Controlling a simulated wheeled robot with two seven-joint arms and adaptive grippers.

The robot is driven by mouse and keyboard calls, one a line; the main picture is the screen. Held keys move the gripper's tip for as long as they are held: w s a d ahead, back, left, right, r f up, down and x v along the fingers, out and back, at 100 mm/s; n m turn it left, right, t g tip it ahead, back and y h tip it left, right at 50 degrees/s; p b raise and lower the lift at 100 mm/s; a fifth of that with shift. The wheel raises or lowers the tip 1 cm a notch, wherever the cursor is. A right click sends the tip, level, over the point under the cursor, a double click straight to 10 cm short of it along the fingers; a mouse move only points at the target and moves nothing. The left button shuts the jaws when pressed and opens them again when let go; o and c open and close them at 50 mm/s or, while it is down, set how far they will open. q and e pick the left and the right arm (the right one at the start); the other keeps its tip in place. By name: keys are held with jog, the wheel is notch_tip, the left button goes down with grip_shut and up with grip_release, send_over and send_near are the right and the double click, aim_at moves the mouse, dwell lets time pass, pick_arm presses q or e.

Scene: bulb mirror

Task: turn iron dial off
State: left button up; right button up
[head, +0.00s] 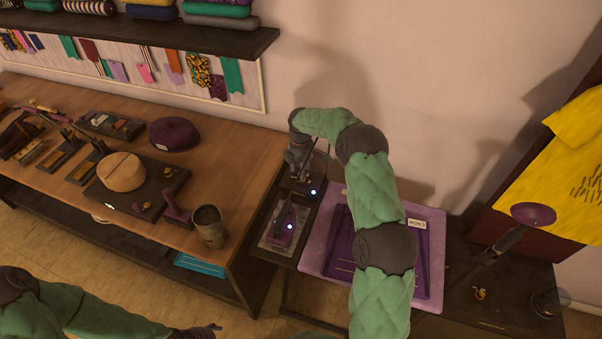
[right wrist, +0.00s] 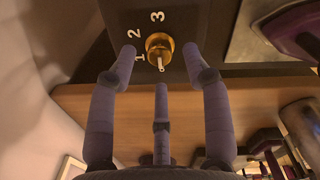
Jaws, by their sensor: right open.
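The brass dial (right wrist: 158,45) sits on a dark panel in the right wrist view, with white numbers 1, 2 and 3 beside it. Its pale pointer faces the bottom of that picture, away from 2 and 3. My right gripper (right wrist: 160,60) is open, its fingers spread around the dial with visible gaps. In the head view my right gripper (head: 300,165) is over the back of the dark iron stand, and the dial cannot be made out there. A purple iron (head: 279,233) rests at the stand's front. My left gripper (head: 205,330) is at the bottom edge, its opening unclear.
A purple pressing board (head: 433,240) lies right of the iron stand, partly behind my right arm. A wooden table (head: 240,160) at left holds a cup (head: 209,227), hat forms and tools. Another small brass knob (head: 480,293) is at the right. Two small lights glow near the iron.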

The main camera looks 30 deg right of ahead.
notch_tip(320, 180, up, 9)
jog(key=shift+s+r, duration=0.15)
jog(key=shift+r, duration=0.05)
dwell(0.6)
